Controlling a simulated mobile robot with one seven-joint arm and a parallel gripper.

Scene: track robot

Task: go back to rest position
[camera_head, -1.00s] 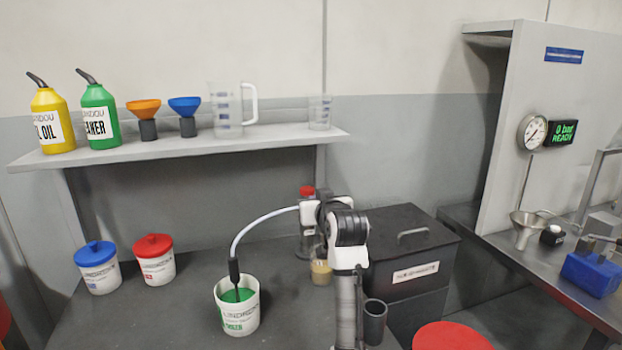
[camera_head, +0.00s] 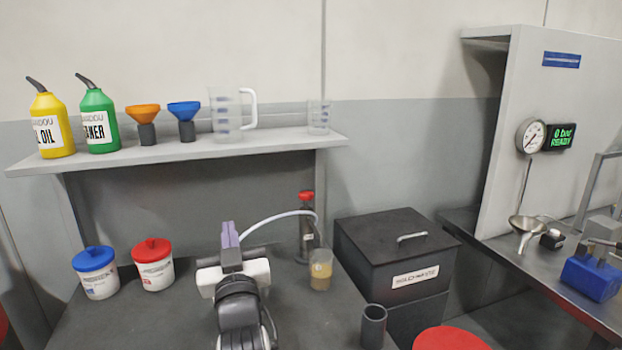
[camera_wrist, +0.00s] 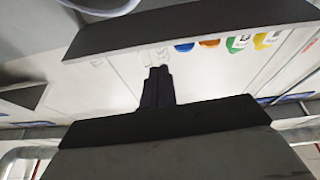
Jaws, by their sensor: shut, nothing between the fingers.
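My gripper (camera_head: 230,236) is in the lower middle of the head view, its dark fingers pointing upward above the dark bench. The fingers are together with nothing between them. In the wrist view my gripper (camera_wrist: 158,72) also shows shut and empty, against the pale wall and the shelf seen from below. My own arm and wrist hide the green-labelled tub on the bench.
A pale hose (camera_head: 268,219) curves from the red-capped bottle (camera_head: 307,240) to behind my gripper. A beaker (camera_head: 320,270), black box (camera_head: 395,250) and dark cup (camera_head: 374,325) stand to the right. Blue-lidded (camera_head: 97,275) and red-lidded (camera_head: 153,266) tubs stand left. The shelf (camera_head: 180,153) overhangs behind.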

